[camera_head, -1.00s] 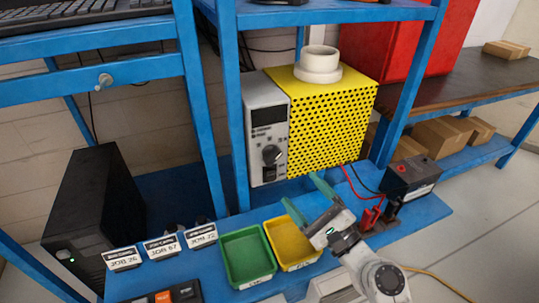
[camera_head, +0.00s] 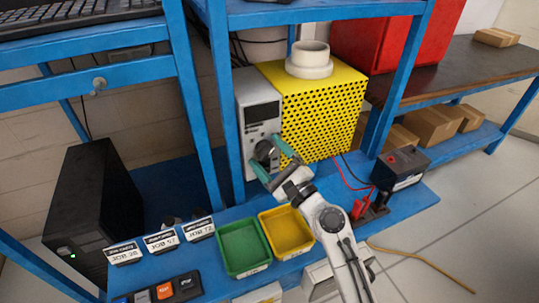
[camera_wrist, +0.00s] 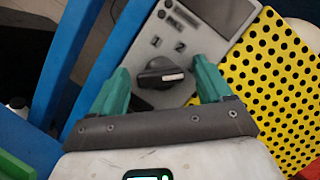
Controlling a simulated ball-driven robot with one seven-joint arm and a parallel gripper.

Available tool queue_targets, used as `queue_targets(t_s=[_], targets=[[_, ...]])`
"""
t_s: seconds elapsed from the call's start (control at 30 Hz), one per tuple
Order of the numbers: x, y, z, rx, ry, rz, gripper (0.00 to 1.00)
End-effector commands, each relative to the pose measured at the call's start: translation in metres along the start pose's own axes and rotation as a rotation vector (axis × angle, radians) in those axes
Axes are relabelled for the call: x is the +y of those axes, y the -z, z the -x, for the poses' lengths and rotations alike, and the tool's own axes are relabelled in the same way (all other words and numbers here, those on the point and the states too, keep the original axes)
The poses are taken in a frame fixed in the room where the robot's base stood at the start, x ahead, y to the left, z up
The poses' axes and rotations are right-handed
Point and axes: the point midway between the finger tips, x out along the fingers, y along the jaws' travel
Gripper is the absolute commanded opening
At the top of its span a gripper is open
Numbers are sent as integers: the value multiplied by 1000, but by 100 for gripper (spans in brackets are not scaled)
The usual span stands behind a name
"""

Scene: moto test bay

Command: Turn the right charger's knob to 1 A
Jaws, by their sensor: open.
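The charger has a grey front panel (camera_head: 249,100) with a dark display (camera_head: 262,113) and a yellow perforated case (camera_head: 325,110). It is the only charger I can make out. Its black knob (camera_wrist: 158,72) shows in the wrist view between my fingers, with a white mark towards the right. The digits 1 and 2 (camera_wrist: 167,43) are printed above the knob in that view. My gripper (camera_head: 266,156) is open in front of the panel, its green fingers (camera_wrist: 161,80) on either side of the knob. I cannot tell whether they touch it.
A blue post (camera_head: 205,110) stands left of the charger. A green bin (camera_head: 222,262) and a yellow bin (camera_head: 290,258) sit below on the blue shelf. A black battery-like box (camera_head: 402,168) with red and black leads stands at right. A white cylinder (camera_head: 309,62) tops the case.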

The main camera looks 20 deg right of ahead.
Motion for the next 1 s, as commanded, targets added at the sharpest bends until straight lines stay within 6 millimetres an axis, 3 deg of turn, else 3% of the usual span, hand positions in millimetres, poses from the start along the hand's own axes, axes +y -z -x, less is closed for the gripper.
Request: queue_targets(t_s=[0.07,0.63,1.0], targets=[[0,0,0,0,0,0,77],[0,0,0,0,-1,0,23],[0,0,0,0,-27,62,23]])
